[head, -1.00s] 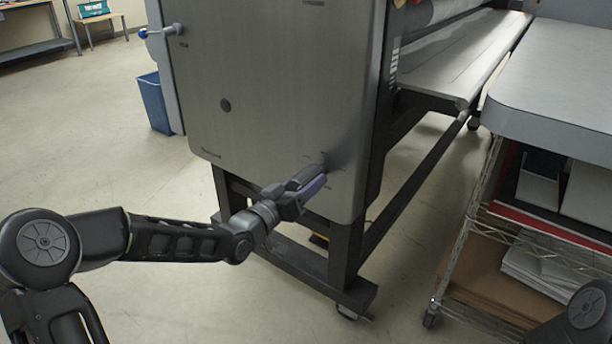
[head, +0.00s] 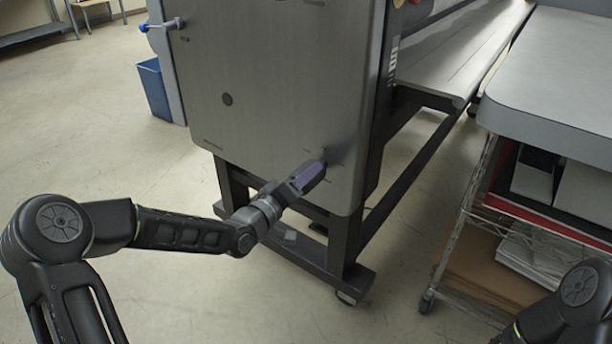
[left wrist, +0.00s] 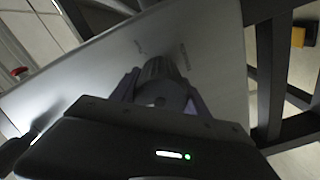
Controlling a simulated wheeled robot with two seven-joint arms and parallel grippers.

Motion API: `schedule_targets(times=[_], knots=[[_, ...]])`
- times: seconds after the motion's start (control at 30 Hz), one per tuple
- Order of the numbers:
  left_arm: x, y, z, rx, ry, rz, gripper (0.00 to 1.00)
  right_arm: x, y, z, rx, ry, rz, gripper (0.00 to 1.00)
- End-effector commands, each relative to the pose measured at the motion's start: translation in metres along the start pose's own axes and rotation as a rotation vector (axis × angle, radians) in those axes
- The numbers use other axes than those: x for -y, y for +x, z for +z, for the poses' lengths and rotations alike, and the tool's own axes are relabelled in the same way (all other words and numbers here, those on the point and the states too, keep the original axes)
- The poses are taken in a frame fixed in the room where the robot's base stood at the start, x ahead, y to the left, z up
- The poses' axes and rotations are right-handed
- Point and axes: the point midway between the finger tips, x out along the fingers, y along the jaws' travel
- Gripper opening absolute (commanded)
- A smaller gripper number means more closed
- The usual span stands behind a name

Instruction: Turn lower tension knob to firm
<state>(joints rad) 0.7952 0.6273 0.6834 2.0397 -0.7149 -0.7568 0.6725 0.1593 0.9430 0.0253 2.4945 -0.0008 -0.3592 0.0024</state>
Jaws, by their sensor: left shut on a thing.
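The lower tension knob (left wrist: 160,70) is a dark ribbed knob on the grey end panel of the laminator (head: 275,80). In the left wrist view it sits between the two purple-grey fingers of my left gripper (left wrist: 162,88), which is shut on it. Small markings show on the panel beside the knob, too blurred to read. In the head view my left gripper (head: 316,172) reaches the lower right part of the panel and hides most of the knob. My right gripper is out of view; only part of my right arm shows at the lower right.
A blue-handled crank (head: 160,25) sticks out at the panel's upper left, above a blue bin (head: 154,90). The laminator's dark leg frame (head: 345,245) stands below. A grey-topped table (head: 560,80) over a wire shelf (head: 455,225) stands at right. The left floor is clear.

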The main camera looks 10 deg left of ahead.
Motion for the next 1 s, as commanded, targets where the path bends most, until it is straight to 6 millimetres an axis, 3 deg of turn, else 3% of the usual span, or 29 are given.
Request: schedule_targets(times=[0.27,0.3,0.53,0.83,1.0], knots=[[0.001,0.000,0.000,0.000,0.000,-0.001,0.13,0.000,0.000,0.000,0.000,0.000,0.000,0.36],[0.001,0.000,0.000,0.000,0.000,-0.001,0.56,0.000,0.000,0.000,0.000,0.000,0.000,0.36],[0.001,0.000,0.000,0.000,0.001,-0.001,0.75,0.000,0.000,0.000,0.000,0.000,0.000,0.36],[0.000,-0.002,0.000,0.000,0.002,-0.001,0.75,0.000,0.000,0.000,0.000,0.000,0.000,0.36],[0.000,-0.016,-0.002,-0.001,0.003,-0.003,0.75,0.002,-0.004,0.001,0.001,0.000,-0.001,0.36]])
